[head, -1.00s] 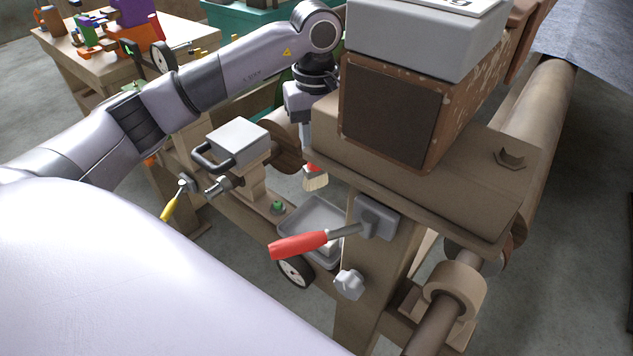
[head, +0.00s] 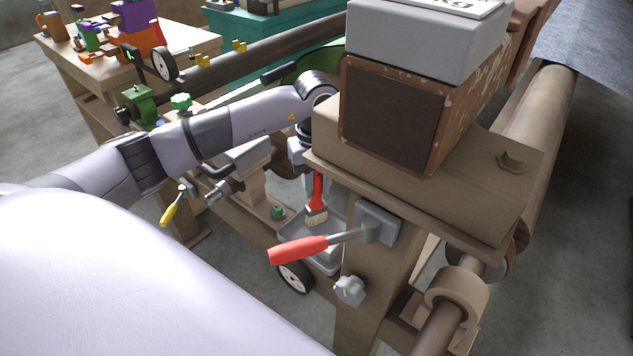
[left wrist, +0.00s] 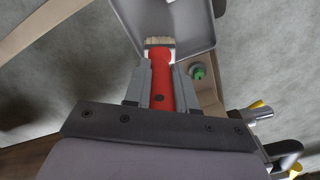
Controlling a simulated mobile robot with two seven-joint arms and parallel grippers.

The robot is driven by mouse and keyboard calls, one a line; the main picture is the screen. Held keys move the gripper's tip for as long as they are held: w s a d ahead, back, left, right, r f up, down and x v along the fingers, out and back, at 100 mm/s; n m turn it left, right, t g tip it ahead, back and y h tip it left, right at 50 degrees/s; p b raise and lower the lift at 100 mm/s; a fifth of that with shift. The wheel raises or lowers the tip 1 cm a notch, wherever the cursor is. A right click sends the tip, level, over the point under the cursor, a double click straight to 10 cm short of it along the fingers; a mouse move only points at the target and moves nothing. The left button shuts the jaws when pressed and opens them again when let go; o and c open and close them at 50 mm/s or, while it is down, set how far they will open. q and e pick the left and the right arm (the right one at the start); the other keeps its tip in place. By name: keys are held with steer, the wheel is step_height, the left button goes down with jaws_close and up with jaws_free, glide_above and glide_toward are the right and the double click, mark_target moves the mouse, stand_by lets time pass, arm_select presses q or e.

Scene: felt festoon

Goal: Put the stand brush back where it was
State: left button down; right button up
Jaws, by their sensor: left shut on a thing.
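The stand brush (head: 317,205) has a red handle and pale bristles and hangs bristles down. My left gripper (head: 311,180) is shut on its red handle; the box and wooden block partly hide the gripper in the head view. In the left wrist view the brush (left wrist: 161,78) lies between the two fingers of the left gripper (left wrist: 160,85), with its bristles over a grey tray (left wrist: 195,22). In the head view the grey tray (head: 290,229) is below and behind the bristles. I cannot tell whether they touch it. My right gripper is not in view.
A red-handled lever (head: 298,249) sticks out in front of the tray. A green knob (head: 278,212) is left of the tray. A speckled brown box (head: 395,115) on a wooden block stands close right of my left arm. A yellow-handled lever (head: 170,213) is at left.

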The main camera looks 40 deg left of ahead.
arm_select(q)
steer(key=shift+f, duration=0.2)
steer(key=c, duration=0.9)
jaws_free()
steer(key=shift+c, duration=0.2)
steer(key=shift+r, duration=0.1)
steer(key=shift+r, duration=0.1)
steer(key=shift+r, duration=0.25)
step_height(320, 180, up, 12)
steer(key=shift+f+p, duration=0.2)
steer(key=shift+p, duration=0.15)
